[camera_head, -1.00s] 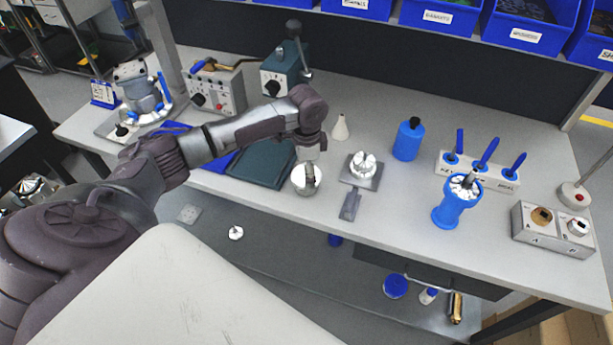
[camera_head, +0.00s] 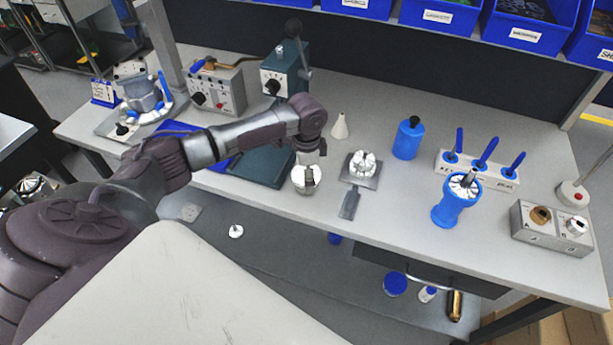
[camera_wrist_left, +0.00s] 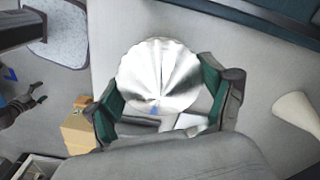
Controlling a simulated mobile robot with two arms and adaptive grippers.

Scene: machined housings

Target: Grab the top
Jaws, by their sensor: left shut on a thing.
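The top, a round silver metal piece with radial ridges (camera_wrist_left: 158,72), lies between the green-padded fingers of my left gripper (camera_wrist_left: 160,95) in the left wrist view. The pads press on its two sides. In the head view my left gripper (camera_head: 309,158) comes down from above onto the silver piece (camera_head: 305,183), near the front of the bench. The gripper covers part of it. I cannot tell whether it touches the bench. My right gripper is not in view.
Right of the gripper, a finned silver part (camera_head: 364,160) sits on a grey plate with a handle (camera_head: 351,205). Farther right are a blue bottle (camera_head: 408,139) and a blue housing (camera_head: 451,209). A white cone (camera_head: 340,127) stands behind.

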